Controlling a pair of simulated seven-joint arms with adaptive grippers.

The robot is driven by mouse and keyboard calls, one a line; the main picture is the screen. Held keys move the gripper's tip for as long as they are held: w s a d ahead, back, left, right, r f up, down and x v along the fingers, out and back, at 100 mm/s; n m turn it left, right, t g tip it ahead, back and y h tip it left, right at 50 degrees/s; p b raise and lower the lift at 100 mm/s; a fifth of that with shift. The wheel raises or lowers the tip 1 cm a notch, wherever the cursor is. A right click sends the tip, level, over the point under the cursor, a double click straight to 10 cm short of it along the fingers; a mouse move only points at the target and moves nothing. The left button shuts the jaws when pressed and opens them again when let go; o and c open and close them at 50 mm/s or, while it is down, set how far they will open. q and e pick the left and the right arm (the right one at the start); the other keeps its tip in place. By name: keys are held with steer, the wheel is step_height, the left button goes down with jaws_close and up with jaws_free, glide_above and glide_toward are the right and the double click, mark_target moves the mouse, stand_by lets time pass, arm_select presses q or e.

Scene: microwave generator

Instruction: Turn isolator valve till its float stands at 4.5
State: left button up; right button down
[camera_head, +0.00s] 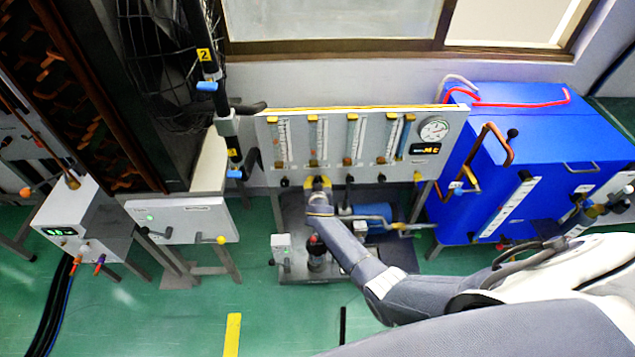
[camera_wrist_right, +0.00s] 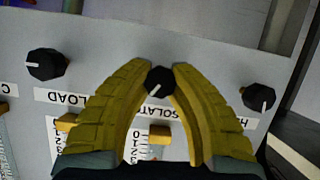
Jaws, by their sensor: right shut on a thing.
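The isolator valve knob (camera_wrist_right: 159,80) is black with a white pointer line. It sits between the yellow fingers of my right gripper (camera_wrist_right: 160,82), which are shut on it. A partly covered label reading "ISOLATO" (camera_wrist_right: 165,111) is beside the knob. In the head view, my right gripper (camera_head: 318,184) is at the lower edge of the grey meter panel (camera_head: 335,122), under the second tube from the left (camera_head: 318,140), and hides the knob. The float's height on the scale is too small to read. My left gripper is not in view.
In the wrist view, a black knob (camera_wrist_right: 46,64) by a "LOAD" label and another knob (camera_wrist_right: 260,97) flank the gripper. A round gauge (camera_head: 434,130) is on the panel's right. A blue cabinet (camera_head: 545,120) stands to the right, and a pump rig (camera_head: 290,258) below.

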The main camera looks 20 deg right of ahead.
steer(key=n+h, duration=0.2)
steer(key=n, duration=0.1)
steer(key=shift+g, duration=0.3)
steer(key=c, duration=1.1)
jaws_free()
steer(key=shift+o, duration=0.2)
steer(key=v, duration=1.2)
steer(key=shift+a+f, duration=0.1)
steer(key=shift+f, duration=0.05)
